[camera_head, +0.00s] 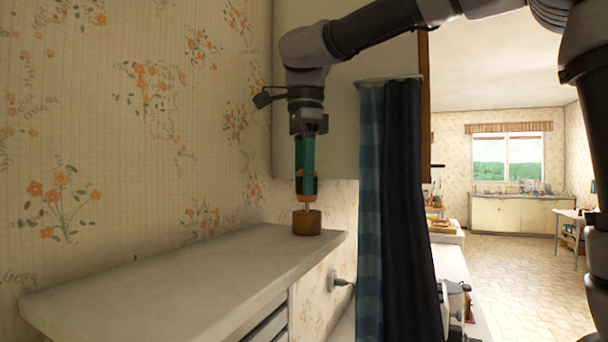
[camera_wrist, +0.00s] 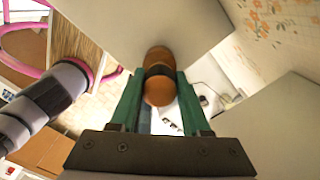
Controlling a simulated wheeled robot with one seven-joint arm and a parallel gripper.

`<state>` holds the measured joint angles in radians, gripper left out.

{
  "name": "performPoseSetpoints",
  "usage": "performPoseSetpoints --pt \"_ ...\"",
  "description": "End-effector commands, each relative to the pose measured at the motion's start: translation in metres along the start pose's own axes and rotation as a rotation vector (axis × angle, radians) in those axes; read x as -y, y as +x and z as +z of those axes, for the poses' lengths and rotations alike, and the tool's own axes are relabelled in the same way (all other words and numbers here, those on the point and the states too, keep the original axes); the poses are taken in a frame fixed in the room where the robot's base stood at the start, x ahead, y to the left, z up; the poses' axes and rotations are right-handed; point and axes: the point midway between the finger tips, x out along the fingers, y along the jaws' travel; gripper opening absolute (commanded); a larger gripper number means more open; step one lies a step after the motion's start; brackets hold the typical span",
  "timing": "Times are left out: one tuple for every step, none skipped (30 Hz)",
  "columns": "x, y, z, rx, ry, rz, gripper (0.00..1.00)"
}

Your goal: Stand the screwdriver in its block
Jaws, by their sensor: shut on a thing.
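My gripper (camera_head: 305,174) points straight down over the pale counter, its green fingers shut on the screwdriver. The screwdriver (camera_head: 307,187) is upright, with an orange and black handle and a short length of metal shank showing below. The round brown wooden block (camera_head: 307,223) stands on the counter directly under it. The shank meets the top of the block in the picture; I cannot tell how far it is inside. In the wrist view, the screwdriver's handle (camera_wrist: 158,92) shows between the fingers (camera_wrist: 158,76), hiding the shank and the block's top.
The pale counter (camera_head: 160,282) is otherwise bare, with free room left of the block. A floral wall runs behind it. A cabinet side (camera_head: 345,125) and dark blue curtain (camera_head: 405,210) stand close on the right. A kitchen with a window lies beyond.

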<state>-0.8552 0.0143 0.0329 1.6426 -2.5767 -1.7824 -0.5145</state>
Motion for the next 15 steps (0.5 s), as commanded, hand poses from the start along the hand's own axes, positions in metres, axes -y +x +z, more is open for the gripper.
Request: performPoseSetpoints --pt "0.000 0.001 0.000 0.000 0.000 0.000 0.00" --pt "0.000 0.002 0.000 0.000 0.001 0.001 0.00" --pt "0.000 0.003 0.000 0.000 0.001 0.001 0.00" --pt "0.000 0.004 0.000 -0.001 0.001 0.001 0.00" --pt "0.000 0.005 0.000 -0.001 0.001 0.001 0.00" --pt "0.000 0.006 0.000 -0.001 0.001 0.001 0.00" --pt "0.000 0.006 0.000 0.000 0.001 0.001 0.00" --pt "0.000 0.007 0.000 0.000 0.001 0.001 0.00" --pt "0.000 0.008 0.000 0.000 0.001 0.001 0.00" --pt "0.000 0.009 0.000 0.000 0.001 0.001 0.00" --pt "0.000 0.010 0.000 0.001 0.001 0.001 0.00" --pt "0.000 0.011 0.000 0.001 0.001 0.001 0.00" --pt "0.000 0.011 0.000 0.000 0.001 0.001 0.00" --pt "0.000 0.012 0.000 0.000 0.001 0.001 0.00" --pt "0.000 0.013 0.000 0.000 0.001 0.001 0.00"
